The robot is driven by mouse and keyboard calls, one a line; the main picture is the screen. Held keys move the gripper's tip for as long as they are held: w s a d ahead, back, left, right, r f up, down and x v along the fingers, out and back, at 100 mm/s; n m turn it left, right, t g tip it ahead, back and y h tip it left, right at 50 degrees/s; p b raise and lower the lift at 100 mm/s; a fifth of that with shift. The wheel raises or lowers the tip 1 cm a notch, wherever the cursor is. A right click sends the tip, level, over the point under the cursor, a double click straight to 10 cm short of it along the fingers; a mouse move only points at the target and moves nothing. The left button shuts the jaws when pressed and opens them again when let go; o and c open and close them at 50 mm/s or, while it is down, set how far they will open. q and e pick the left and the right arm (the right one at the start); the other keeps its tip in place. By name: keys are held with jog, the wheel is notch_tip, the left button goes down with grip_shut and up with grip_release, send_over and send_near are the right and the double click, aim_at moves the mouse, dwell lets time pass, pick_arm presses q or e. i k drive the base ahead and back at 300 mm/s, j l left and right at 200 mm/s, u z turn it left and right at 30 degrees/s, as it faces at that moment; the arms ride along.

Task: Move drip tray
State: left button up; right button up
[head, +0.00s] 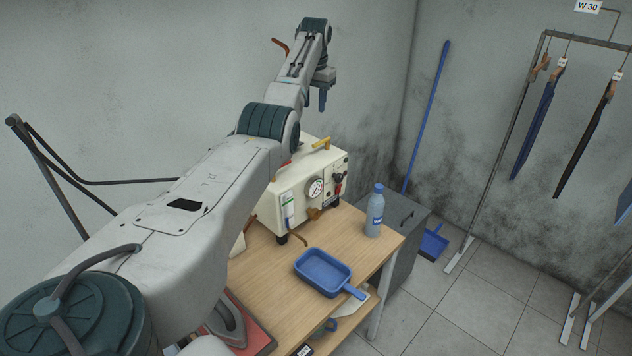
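The drip tray (324,271) is a shallow blue rectangular tray with a short handle. It sits flat on the wooden table top, near its front right edge, and its handle points to the lower right at the table edge. It looks empty. My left gripper (322,102) is high above and behind the cream machine, far from the tray, with its fingers pointing down. I see the fingers side-on, so their gap is hidden, and nothing shows hanging from them. My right gripper is not in view.
A cream pneumatic unit (301,203) with a gauge stands at the back of the table (262,291). A blue bottle (374,217) stands at the right corner. A small orange-brown lever lies between unit and tray. A red board with a grey iron-like object is at the lower left.

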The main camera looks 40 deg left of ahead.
aim_at(325, 273)
jog(key=u, duration=1.2)
